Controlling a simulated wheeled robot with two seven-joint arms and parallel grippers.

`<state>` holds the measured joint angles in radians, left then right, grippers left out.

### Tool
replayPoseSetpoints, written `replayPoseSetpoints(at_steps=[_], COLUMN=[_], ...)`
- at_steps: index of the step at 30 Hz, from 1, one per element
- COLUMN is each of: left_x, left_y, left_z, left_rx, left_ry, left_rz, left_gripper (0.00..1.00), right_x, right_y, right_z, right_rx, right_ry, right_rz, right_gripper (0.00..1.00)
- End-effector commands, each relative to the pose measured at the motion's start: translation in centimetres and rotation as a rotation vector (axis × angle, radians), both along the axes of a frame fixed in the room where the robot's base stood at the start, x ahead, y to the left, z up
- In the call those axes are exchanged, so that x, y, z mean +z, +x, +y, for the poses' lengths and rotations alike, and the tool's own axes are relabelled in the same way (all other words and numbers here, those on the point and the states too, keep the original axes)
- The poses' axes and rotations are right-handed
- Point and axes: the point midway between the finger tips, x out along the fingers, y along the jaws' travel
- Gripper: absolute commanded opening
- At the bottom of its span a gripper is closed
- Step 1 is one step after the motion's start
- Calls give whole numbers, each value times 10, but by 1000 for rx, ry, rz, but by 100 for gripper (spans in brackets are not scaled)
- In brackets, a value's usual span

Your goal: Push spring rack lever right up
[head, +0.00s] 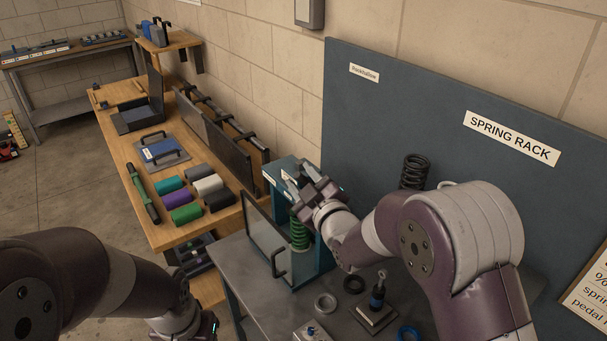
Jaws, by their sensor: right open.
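The teal spring rack (325,252) stands on the grey bench below the "SPRING RACK" sign (512,137). A green coil spring (299,236) is inside it, and a clear guard panel (264,237) with a dark handle is at its left front. My right gripper (301,179) is open at the rack's upper part, its fingers pointing up and left. I cannot tell whether it touches the rack. No lever can be made out clearly; my gripper and forearm hide part of the rack. My left arm is at the lower left, its gripper (207,328) cut off by the bottom edge.
A dark coil spring (415,171) is by the blue-grey back panel (385,118). A wooden bench (157,232) with coloured cylinders is at the left.

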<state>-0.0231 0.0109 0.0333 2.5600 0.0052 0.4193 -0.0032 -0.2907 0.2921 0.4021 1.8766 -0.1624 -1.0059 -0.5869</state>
Motion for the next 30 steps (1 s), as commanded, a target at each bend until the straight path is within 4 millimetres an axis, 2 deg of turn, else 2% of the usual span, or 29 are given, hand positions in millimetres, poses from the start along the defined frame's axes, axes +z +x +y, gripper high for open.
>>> replayPoseSetpoints(at_steps=[7, 8, 9, 11, 12, 23, 30], left_x=[0, 0, 0, 0, 0, 1, 4], left_y=[0, 0, 0, 0, 0, 0, 0], left_z=[0, 0, 0, 0, 0, 0, 0], left_rx=[0, 0, 0, 0, 0, 0, 0], left_ry=[0, 0, 0, 0, 0, 0, 0], left_rz=[0, 0, 0, 0, 0, 0, 0], left_gripper=[43, 43, 43, 43, 43, 43, 43], right_x=[0, 0, 0, 0, 0, 5, 18], right_y=[1, 1, 1, 1, 1, 4, 15], right_z=[0, 0, 0, 0, 0, -5, -20], right_rx=[-1, -1, -1, -1, -1, -3, -4], right_ry=[0, 0, 0, 0, 0, 34, 152], right_rz=[-1, -1, -1, -1, -1, 23, 107], right_gripper=[42, 36, 23, 3, 0, 0, 0])
